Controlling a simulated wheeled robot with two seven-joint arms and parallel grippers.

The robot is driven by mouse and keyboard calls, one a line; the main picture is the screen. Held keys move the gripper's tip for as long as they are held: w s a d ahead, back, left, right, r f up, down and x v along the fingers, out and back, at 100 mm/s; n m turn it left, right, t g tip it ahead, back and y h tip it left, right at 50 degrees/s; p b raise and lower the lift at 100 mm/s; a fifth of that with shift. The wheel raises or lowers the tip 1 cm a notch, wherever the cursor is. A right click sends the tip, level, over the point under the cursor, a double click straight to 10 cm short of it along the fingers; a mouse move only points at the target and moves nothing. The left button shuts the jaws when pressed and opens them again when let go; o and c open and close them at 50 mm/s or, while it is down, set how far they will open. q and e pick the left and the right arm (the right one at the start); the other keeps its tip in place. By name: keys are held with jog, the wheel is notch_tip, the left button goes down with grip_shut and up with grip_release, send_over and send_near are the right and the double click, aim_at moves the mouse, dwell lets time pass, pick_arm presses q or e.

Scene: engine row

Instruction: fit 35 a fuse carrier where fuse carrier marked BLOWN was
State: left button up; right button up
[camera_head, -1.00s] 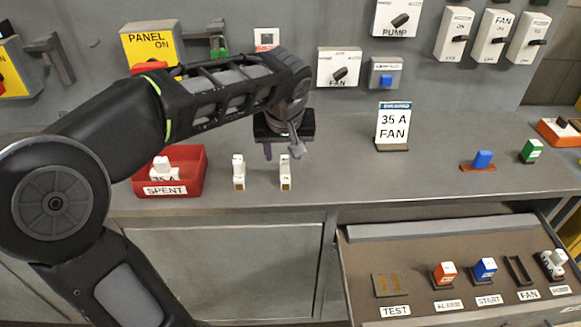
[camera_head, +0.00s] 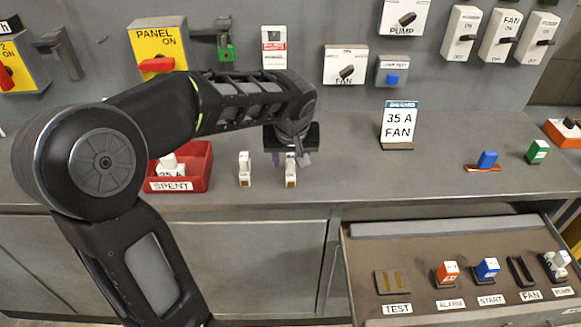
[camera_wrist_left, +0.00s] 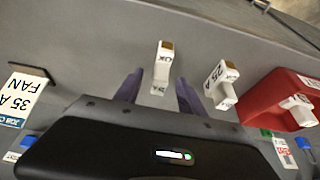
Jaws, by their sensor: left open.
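Two white fuse carriers stand on the grey counter. The right one (camera_head: 291,172) also shows in the left wrist view (camera_wrist_left: 163,65), its marking not clearly readable. The left one (camera_head: 244,170) shows to its right in the wrist view (camera_wrist_left: 221,84), its label hard to read. My left gripper (camera_head: 291,158) is open and empty behind the right carrier; in the wrist view its fingers (camera_wrist_left: 158,92) lie either side of that carrier's lower end, contact unclear. In the drawer, the FAN slot (camera_head: 521,271) is empty. A white carrier marked 35 A (camera_head: 168,164) lies in the red SPENT box (camera_head: 182,185).
A 35 A FAN card (camera_head: 398,126) stands on the counter. Blue (camera_head: 487,160) and green (camera_head: 537,151) pieces sit farther right. Counter between card and carriers is clear.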

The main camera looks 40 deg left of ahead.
pick_arm(q)
jog(key=shift+x, duration=1.2)
jog(key=shift+c, duration=0.4)
grip_shut()
